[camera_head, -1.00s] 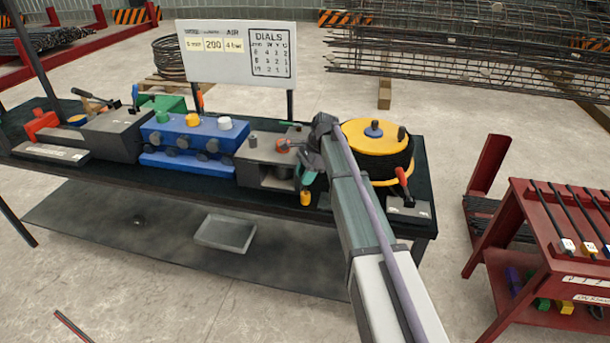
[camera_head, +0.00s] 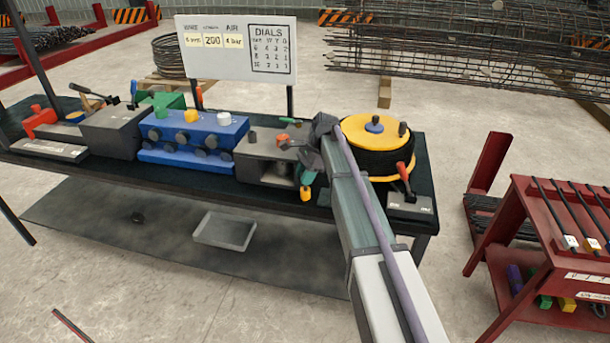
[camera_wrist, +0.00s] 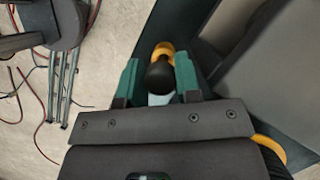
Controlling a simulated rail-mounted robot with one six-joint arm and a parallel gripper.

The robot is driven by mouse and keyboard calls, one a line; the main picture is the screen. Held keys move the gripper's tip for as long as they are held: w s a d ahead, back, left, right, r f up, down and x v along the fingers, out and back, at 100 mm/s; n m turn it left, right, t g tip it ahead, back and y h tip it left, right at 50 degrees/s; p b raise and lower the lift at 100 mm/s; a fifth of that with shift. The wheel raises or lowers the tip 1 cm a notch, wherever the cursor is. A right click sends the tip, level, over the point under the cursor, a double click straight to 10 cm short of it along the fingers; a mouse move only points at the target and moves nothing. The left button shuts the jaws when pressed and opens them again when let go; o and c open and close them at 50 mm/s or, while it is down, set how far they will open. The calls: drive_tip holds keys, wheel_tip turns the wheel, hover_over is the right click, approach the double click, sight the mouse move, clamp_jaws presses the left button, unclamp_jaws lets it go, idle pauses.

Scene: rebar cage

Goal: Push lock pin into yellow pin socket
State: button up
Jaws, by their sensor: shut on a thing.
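In the wrist view a lock pin (camera_wrist: 159,75) with a dark rounded head stands between the two green fingers of my gripper (camera_wrist: 158,82), which is shut on it. The yellow pin socket (camera_wrist: 163,48) shows just behind the head, partly hidden by it. In the head view my gripper (camera_head: 308,178) points down at the front edge of the grey machine, and the yellow socket (camera_head: 306,194) shows right below the fingers. The pin is hidden there. I cannot tell how deep the pin sits in the socket.
A grey machine (camera_head: 262,160) and a blue block with knobs (camera_head: 192,140) stand left of my gripper. A yellow-topped reel (camera_head: 375,133) and a red-handled lever (camera_head: 404,172) are to its right. A red rack (camera_head: 545,235) stands at right.

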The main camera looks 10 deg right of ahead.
drive_tip(key=shift+f+b, duration=0.4)
drive_tip(key=shift+f, duration=0.1)
drive_tip(key=o, duration=1.1)
drive_tip(key=shift+r, duration=0.15)
drive_tip(key=s+p+v, duration=0.1)
drive_tip(key=p+v, duration=0.9)
drive_tip(key=shift+w+r, duration=0.35)
drive_tip(key=shift+w, duration=0.05)
drive_tip(key=shift+d, duration=0.15)
